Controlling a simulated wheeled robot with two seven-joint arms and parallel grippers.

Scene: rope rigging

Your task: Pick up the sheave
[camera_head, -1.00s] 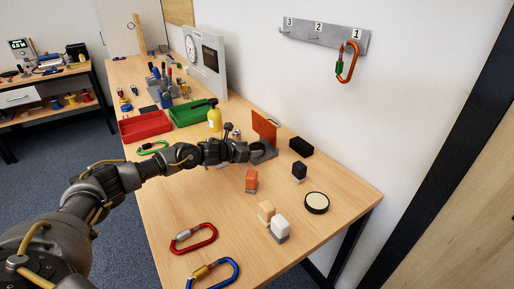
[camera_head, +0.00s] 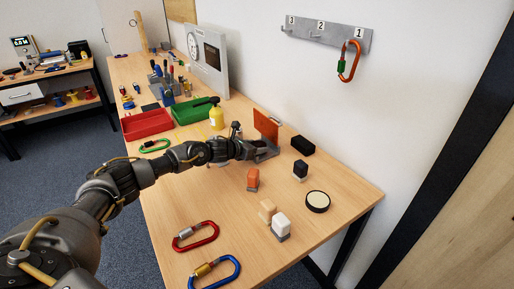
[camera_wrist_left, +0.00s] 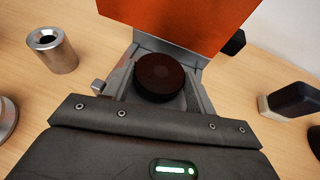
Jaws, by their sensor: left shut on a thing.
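A dark round disk, which looks to be the sheave (camera_wrist_left: 158,78), sits between the two grey fingers in the left wrist view. My left gripper (camera_head: 262,154) is shut on it, low over the table; it also shows in the left wrist view (camera_wrist_left: 160,92). An upright orange plate (camera_head: 266,125) stands just beyond the fingers and fills the top of the left wrist view (camera_wrist_left: 175,22). In the head view the sheave is hidden by my gripper. My right gripper is not in view.
Small blocks, including an orange one (camera_head: 253,178) and a white one (camera_head: 281,225), stand nearer on the table, with a round cream-topped disk (camera_head: 317,201). Red (camera_head: 196,236) and blue (camera_head: 214,271) carabiners lie in front. A yellow bottle (camera_head: 216,118) stands behind my arm.

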